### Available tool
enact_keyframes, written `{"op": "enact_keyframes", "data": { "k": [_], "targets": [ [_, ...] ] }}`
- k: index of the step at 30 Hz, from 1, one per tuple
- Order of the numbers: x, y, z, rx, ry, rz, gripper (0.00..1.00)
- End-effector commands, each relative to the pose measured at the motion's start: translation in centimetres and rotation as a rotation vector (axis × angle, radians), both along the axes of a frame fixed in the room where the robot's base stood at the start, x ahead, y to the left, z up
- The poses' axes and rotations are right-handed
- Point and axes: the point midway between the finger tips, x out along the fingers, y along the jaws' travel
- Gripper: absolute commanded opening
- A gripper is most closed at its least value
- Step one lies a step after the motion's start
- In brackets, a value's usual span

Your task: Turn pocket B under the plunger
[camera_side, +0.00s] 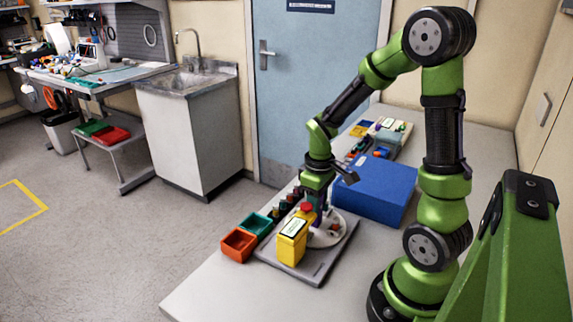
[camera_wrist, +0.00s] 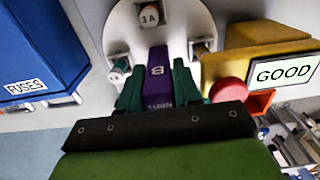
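A white round disc (camera_side: 332,232) lies on a grey base plate (camera_side: 312,268); it also shows in the wrist view (camera_wrist: 205,18). A purple upright handle (camera_wrist: 157,72), marked B with the word TURN, stands on the disc. My gripper (camera_wrist: 160,80) points down over the disc, its green fingers close against both sides of the handle. It also shows in the side view (camera_side: 318,200). A cylinder marked 1A (camera_wrist: 150,14) sits in the disc beyond the handle. A yellow box (camera_side: 291,245) with a red button (camera_side: 306,207) and a GOOD label (camera_wrist: 283,71) stands beside the disc. I cannot pick out the plunger for certain.
A blue box (camera_side: 375,190) labelled FUSES (camera_wrist: 25,87) stands close behind the disc. An orange bin (camera_side: 238,246) and a green bin (camera_side: 257,224) are left of the plate. Small coloured items crowd the table's far end. The front table area is clear.

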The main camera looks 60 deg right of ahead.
Motion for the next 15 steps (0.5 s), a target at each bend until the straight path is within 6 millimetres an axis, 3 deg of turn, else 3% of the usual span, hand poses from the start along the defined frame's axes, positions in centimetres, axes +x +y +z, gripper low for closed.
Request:
{"op": "enact_keyframes", "data": {
  "k": [3, 15],
  "targets": [
    [0.02, 0.00, 0.04, 0.000, 0.000, 0.000, 0.00],
    [0.03, -0.01, 0.08, 0.000, -0.001, -0.018, 0.00]
  ]
}}
